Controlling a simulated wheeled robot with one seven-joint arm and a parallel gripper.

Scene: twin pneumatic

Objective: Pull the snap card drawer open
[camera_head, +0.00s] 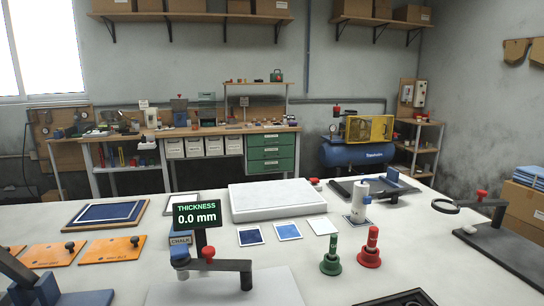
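A green drawer unit (270,153) stands under the right end of the wooden workbench at the back wall. It has a few stacked drawers with pale label strips, and they look shut. The labels are too small to read, so I cannot tell which one, if any, is the snap card drawer. My gripper does not show in this view.
A white table fills the foreground, between me and the workbench. On it are a white slab (275,200), a thickness display (197,215), orange plates (112,250), green (331,263) and red (370,256) handled pieces, and a magnifier stand (500,245). A blue compressor (355,155) stands right of the drawers.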

